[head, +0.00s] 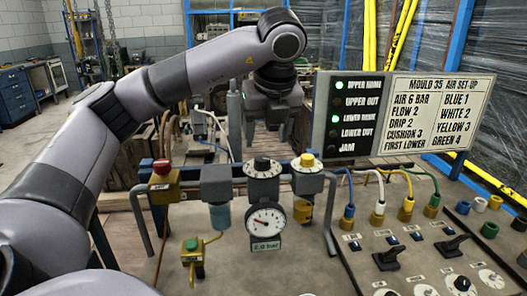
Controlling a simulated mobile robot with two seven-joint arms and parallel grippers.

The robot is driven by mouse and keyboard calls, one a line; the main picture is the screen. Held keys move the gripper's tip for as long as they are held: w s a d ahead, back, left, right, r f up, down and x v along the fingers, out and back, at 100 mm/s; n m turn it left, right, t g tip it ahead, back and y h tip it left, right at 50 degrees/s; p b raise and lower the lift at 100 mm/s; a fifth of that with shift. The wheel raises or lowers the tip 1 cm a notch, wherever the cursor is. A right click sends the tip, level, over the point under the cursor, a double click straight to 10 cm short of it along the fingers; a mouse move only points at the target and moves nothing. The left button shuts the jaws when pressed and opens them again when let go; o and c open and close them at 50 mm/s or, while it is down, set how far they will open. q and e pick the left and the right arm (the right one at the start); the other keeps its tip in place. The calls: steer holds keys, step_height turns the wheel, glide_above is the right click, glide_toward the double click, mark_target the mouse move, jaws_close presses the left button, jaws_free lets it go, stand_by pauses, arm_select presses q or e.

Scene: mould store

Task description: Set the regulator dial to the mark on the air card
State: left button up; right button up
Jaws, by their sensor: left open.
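The air card (442,112) stands upright at the right and reads "AIR 6 BAR", with flow 2, drip 2 and cushion 3 below. The regulator dial (262,166) is a pale disc with a black top on a grey block, left of a similar dial (306,161). Under it hangs a round pressure gauge (266,221) with a small label whose first digit I cannot read surely, followed by ".0 bar". My left gripper (267,138) points down above and behind the regulator dial, open, apart from it as far as I can see. My right gripper is not in view.
A status panel (356,116) shows green lamps at the upper home and lower home lines. Coloured hoses, switches (386,259) and small dials (463,284) fill the panel's right side.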

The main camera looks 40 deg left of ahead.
mark_target(262, 159)
arm_select(q)
steer(key=shift+x, duration=0.8)
steer(key=shift+b+x, duration=1)
steer(key=shift+x, duration=1.6)
steer(key=c, duration=1)
